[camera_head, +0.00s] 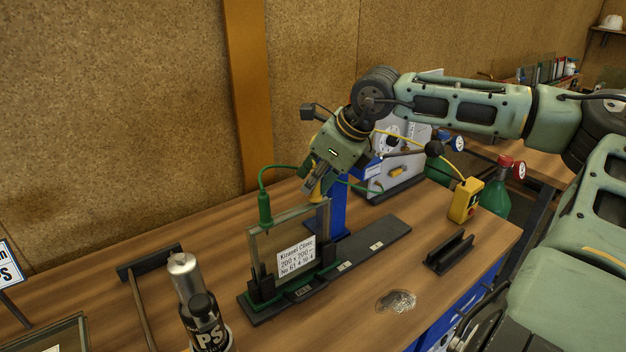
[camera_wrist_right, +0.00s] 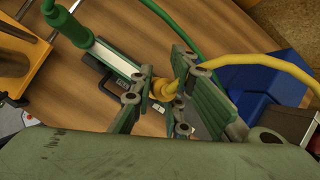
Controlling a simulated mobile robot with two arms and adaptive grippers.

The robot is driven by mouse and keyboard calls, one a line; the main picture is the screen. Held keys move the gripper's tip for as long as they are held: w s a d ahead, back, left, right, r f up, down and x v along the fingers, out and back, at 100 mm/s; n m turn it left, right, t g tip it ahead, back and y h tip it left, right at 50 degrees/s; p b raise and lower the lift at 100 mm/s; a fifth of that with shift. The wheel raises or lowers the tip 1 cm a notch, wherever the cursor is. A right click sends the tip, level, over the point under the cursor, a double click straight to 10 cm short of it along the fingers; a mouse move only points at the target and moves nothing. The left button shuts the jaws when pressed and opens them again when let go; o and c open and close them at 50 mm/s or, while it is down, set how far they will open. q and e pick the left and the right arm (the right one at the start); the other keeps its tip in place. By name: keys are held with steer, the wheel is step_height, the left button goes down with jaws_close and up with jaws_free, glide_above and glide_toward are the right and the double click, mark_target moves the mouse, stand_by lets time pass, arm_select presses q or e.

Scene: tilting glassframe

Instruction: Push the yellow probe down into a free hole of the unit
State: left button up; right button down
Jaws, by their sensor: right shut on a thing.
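The glass unit (camera_head: 262,247) stands upright in a black holder on the bench, with a white label on its front. A green probe (camera_head: 265,208) stands at its top left corner; it also shows in the wrist view (camera_wrist_right: 68,22). My right gripper (camera_head: 318,187) is shut on the yellow probe (camera_head: 315,188), just above the unit's top right corner. In the wrist view the yellow probe (camera_wrist_right: 165,88) sits between the fingers (camera_wrist_right: 157,97). Its tip and the holes are hidden, so I cannot tell whether it touches the unit. My left gripper is not in view.
A blue post (camera_head: 340,212) stands close behind the unit. A grey box (camera_head: 408,150) is behind it, and a yellow device (camera_head: 465,200) at right. A black slotted block (camera_head: 449,252) lies front right. A spray can (camera_head: 187,280) and black bottle (camera_head: 207,325) stand front left.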

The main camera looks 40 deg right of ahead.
steer(key=shift+f+b, duration=0.4)
steer(key=shift+f, duration=0.05)
steer(key=c, duration=1.6)
jaws_free()
steer(key=shift+r, duration=0.1)
steer(key=v, duration=1.2)
steer(key=shift+s, duration=0.1)
